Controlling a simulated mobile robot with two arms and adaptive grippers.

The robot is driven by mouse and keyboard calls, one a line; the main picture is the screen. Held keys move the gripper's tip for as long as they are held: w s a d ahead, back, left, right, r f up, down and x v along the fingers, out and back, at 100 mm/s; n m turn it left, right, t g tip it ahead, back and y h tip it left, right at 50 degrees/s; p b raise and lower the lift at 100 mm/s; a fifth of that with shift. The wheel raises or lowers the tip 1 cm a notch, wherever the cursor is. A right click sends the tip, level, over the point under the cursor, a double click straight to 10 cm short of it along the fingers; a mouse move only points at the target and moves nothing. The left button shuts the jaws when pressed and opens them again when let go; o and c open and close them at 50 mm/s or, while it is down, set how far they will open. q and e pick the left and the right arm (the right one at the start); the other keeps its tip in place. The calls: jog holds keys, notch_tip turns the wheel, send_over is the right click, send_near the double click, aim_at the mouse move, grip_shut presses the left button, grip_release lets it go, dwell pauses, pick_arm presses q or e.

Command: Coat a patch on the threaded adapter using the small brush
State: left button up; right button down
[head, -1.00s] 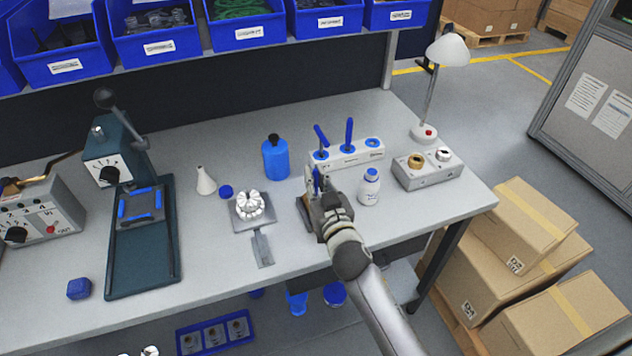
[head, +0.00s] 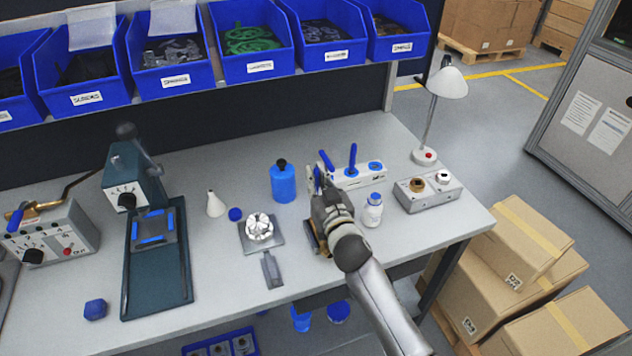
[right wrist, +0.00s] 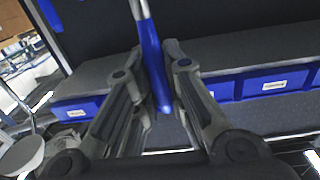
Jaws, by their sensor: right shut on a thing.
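My right gripper (head: 322,192) is beside the left end of the white tool rack (head: 366,177). It is shut on a blue-handled tool (head: 317,178), apparently the small brush. In the right wrist view the gripper (right wrist: 158,100) has its fingers on both sides of the blue handle (right wrist: 152,62); a silver part shows above it and its end is out of frame. A brass ring-like piece (head: 417,184) sits on a grey block (head: 428,199) at the right; I cannot tell whether it is the threaded adapter. My left gripper is not in view.
A white bottle with a blue cap (head: 373,212) stands close right of my gripper. Two blue-handled tools stand in the rack. A blue bottle (head: 283,184), a plate with a white segmented piece (head: 260,227) and a press (head: 150,240) are to the left. A lamp (head: 447,84) stands at right.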

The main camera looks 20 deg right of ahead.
jog(key=shift+w+r+p, duration=0.1)
jog(key=shift+r+p, duration=0.45)
jog(key=shift+r, duration=0.4)
jog(key=shift+s+r, duration=0.2)
jog(key=shift+r, duration=0.05)
jog(key=shift+w+f, duration=0.1)
jog(key=shift+w, duration=0.05)
